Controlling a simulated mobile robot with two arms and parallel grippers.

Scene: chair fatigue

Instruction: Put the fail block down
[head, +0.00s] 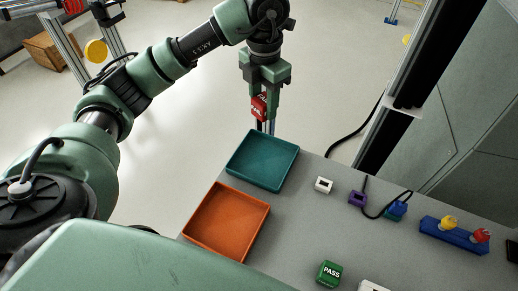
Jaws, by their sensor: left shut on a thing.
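The red fail block (258,107) is held between the fingers of my left gripper (264,102). The gripper points down and is shut on it. In the head view, the block appears just beyond the far edge of the teal tray (262,184), apart from it and above floor level. The green pass block (330,273) sits on the grey table near the bottom of the view. My right gripper is not in view.
An empty orange tray (226,257) lies on the table (300,225) nearer than the empty teal one. A white block (323,185), a purple block (357,198), a black cable and a blue holder (452,236) with yellow and red knobs are to the right. The table middle is clear.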

